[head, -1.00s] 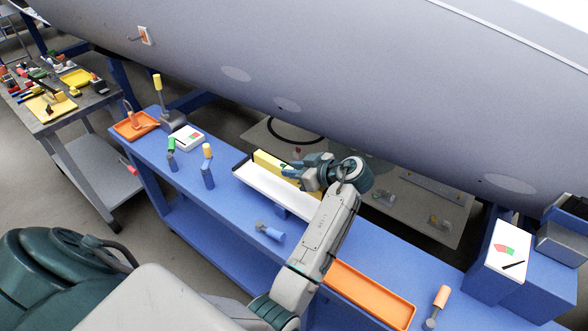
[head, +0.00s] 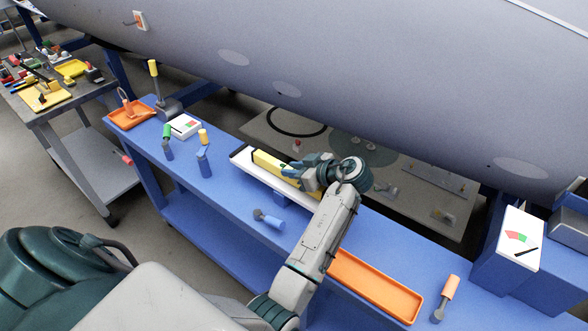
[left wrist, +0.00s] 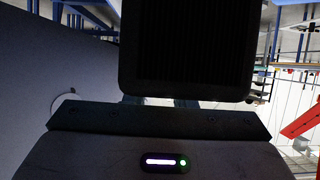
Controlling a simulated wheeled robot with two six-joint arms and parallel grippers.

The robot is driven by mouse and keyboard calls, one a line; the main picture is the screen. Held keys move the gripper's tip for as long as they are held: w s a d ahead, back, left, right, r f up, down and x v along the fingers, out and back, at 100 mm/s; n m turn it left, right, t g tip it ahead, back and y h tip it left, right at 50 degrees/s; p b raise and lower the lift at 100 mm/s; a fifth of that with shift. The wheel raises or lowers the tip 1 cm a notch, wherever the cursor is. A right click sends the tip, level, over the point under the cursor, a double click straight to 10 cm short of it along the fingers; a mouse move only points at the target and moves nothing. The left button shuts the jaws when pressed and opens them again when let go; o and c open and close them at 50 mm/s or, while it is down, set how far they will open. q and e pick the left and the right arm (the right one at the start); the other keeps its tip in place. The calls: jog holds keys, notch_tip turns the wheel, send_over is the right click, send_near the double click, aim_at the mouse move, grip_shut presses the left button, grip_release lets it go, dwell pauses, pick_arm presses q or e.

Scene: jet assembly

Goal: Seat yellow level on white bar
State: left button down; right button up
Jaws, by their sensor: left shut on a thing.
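The yellow level (head: 270,163) is a long bar in the head view, at the middle of the blue bench. My left gripper (head: 303,173) is shut on it from above, and the hand hides its middle. The white bar (head: 241,155) lies under and in front of the level, with its left end and a strip of its front edge showing. The level lies along the bar and overlaps it in the picture. I cannot tell whether they touch. The left wrist view shows mostly the dark gripper body, with neither level nor bar clear. My right gripper is not in view.
Upright handled tools (head: 204,155) and an orange tray (head: 134,114) stand to the left. A loose blue-grey tool (head: 268,218) lies in front. A long orange tray (head: 375,287) lies to the right. The grey fuselage (head: 330,60) hangs over the bench's back.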

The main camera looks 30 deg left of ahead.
pick_arm(q)
jog(key=shift+f+b, duration=0.15)
jog(key=shift+b, duration=0.15)
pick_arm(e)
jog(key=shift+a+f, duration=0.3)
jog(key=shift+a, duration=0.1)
pick_arm(q)
jog(key=c, duration=1.1)
grip_release()
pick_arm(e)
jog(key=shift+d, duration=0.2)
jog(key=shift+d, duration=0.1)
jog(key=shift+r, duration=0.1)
